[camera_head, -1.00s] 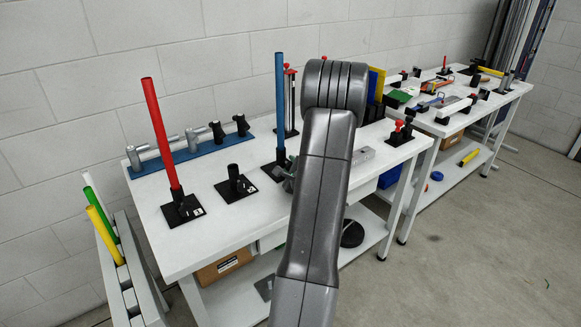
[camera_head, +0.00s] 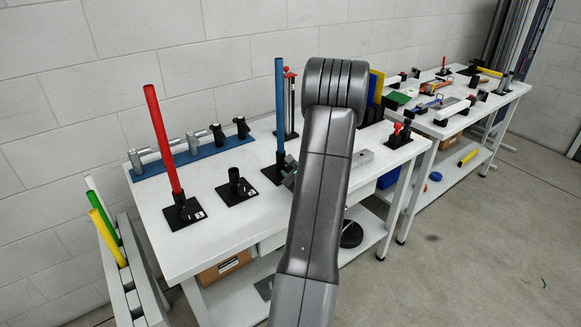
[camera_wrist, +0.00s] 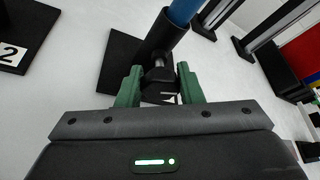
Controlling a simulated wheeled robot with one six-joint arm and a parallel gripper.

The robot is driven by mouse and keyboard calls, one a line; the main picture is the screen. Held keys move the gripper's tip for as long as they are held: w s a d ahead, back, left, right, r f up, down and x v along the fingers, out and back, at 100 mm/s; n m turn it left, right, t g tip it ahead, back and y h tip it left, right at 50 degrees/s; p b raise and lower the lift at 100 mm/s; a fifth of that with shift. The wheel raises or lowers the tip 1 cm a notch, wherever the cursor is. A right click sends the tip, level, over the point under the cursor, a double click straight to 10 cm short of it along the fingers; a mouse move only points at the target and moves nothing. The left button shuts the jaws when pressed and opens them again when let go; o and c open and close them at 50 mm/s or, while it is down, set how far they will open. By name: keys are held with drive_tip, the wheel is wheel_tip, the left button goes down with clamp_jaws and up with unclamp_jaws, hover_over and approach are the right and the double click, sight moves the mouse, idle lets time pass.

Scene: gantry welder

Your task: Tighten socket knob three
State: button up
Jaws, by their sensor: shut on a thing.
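A blue pole (camera_head: 280,105) stands upright in a black socket (camera_head: 281,158) on a square base plate at the middle of the near table. The pole's lower end (camera_wrist: 184,10), the socket (camera_wrist: 163,36) and its plate (camera_wrist: 116,55) also show in the wrist view. A black knob (camera_wrist: 158,82) sticks out from the socket's side toward my gripper (camera_wrist: 158,72). The green fingers are shut on this knob, one on each side. The label on the plate is mostly hidden behind the knob. In the head view my forearm and wrist hide most of the gripper.
A red pole (camera_head: 162,140) stands in a socket to the left. An empty socket (camera_head: 236,184) sits between the two poles; a plate marked 2 (camera_wrist: 12,52) lies left in the wrist view. A blue rail (camera_head: 192,156) with cylindrical parts lies behind. Green and yellow poles (camera_head: 107,236) lean at far left.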

drive_tip(key=shift+m+p, duration=0.35)
drive_tip(key=shift+m, duration=0.05)
idle(0.4)
drive_tip(key=o, duration=1)
drive_tip(key=shift+c, duration=0.2)
drive_tip(key=b+v, duration=0.1)
drive_tip(key=v, duration=0.5)
drive_tip(key=b+v, duration=0.1)
drive_tip(key=v, duration=0.6)
drive_tip(key=shift+d+r, duration=0.1)
drive_tip(key=shift+d, duration=0.15)
drive_tip(key=shift+s+d+r, duration=0.1)
drive_tip(key=shift+s, duration=0.15)
drive_tip(key=shift+c, duration=0.4)
